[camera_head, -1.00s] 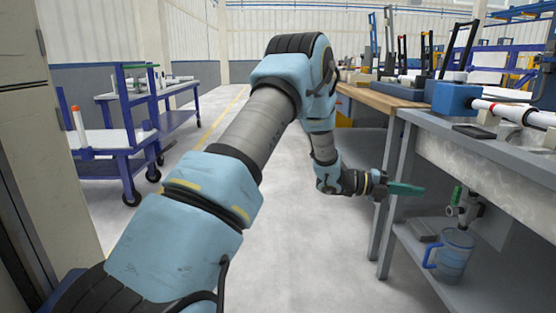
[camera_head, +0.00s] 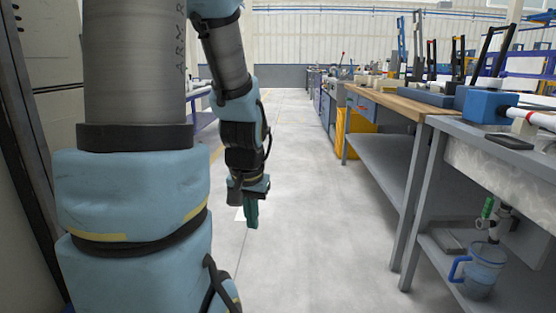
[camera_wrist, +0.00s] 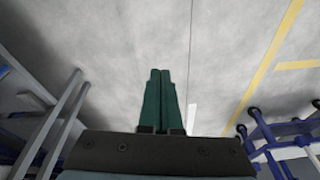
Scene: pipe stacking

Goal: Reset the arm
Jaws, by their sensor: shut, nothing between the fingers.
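My gripper (camera_head: 251,213) hangs below my bent arm in the head view, left of the workbenches and over the open floor. Its green fingers point down. In the wrist view the two green fingers (camera_wrist: 160,100) lie side by side, closed together with nothing between them. The grey concrete floor (camera_wrist: 220,50) is beyond the fingertips.
A grey workbench (camera_head: 470,135) stands at the right, with a clear blue-handled pitcher (camera_head: 483,268) on its lower shelf. A wooden-topped bench (camera_head: 390,105) stands behind it. Blue frame legs (camera_wrist: 270,140) show at the wrist view's lower right. The aisle floor (camera_head: 310,220) is clear.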

